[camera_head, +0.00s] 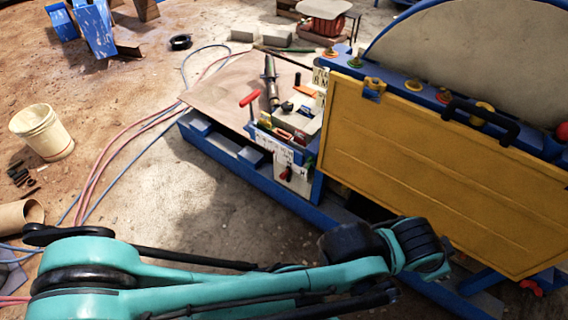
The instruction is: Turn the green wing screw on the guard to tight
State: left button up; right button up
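The yellow guard (440,170) is a large flat panel that fills the right side of the head view, below a blue top rail. Several small round knobs sit along this rail; one near its left end (355,62) looks greenish, but I cannot tell for sure which is the green wing screw or how tight it is. My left arm, teal and black, crosses the bottom of the view and ends in front of the guard's lower left part. No gripper fingers show. My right arm and gripper are not in view.
A black handle (482,120) stands out at the guard's top edge. A small tool area with a red-handled tool (249,98) is left of the guard. Bare ground lies between.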

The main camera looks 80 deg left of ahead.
aim_at(310, 160)
jog(key=u, duration=2.25)
jog(key=k+l+u, duration=0.1)
jog(key=l+u, duration=0.2)
